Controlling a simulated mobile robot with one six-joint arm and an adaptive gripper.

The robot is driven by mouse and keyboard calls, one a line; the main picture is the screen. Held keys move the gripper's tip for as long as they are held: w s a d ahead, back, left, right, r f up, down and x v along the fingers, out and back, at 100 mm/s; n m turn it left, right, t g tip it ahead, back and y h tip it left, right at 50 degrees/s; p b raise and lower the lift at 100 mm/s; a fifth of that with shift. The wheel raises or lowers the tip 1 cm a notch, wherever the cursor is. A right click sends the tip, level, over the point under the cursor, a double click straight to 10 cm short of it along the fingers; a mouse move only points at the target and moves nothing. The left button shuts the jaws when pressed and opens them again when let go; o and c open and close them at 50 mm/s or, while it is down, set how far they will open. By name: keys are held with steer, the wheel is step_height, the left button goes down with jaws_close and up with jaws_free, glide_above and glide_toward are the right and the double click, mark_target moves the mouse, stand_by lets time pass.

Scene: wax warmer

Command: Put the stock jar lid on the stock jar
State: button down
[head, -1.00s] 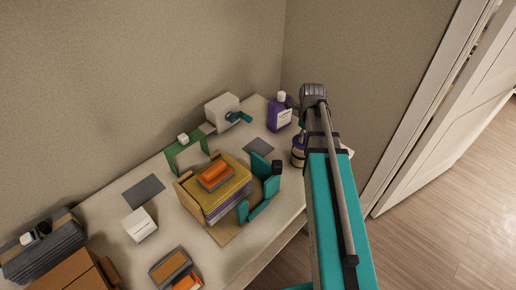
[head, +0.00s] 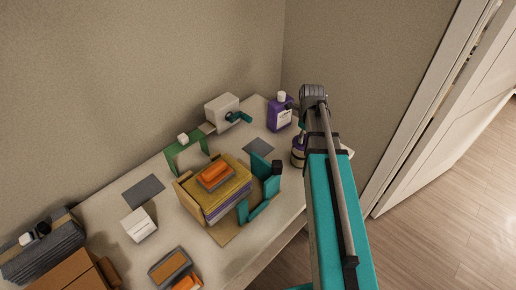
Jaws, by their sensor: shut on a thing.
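A dark purple jar with a pale label (head: 298,151) stands at the right end of the table, close to the wall. My arm covers its right side and part of its top. It looks like the stock jar, but I cannot read its label. My arm (head: 330,190) reaches up across the right of the head view and bends at a grey joint. My gripper is hidden behind the arm, so what it holds does not show. I cannot make out the stock jar lid.
A purple bottle with a white cap (head: 279,115) stands behind the jar. A white box with a teal handle (head: 221,109), a green stand (head: 187,157), a teal bracket (head: 263,206) and a wooden holder with stacked sheets (head: 218,190) crowd the table. A grey mat (head: 258,147) lies bare.

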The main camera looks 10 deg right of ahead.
steer(key=shift+f+b, duration=0.35)
steer(key=shift+f, duration=0.05)
steer(key=shift+c, duration=1.1)
jaws_free()
steer(key=shift+r+p, duration=0.35)
steer(key=shift+r+p, duration=3.5)
steer(key=shift+p, duration=0.05)
steer(key=shift+r, duration=0.2)
steer(key=shift+f, duration=0.15)
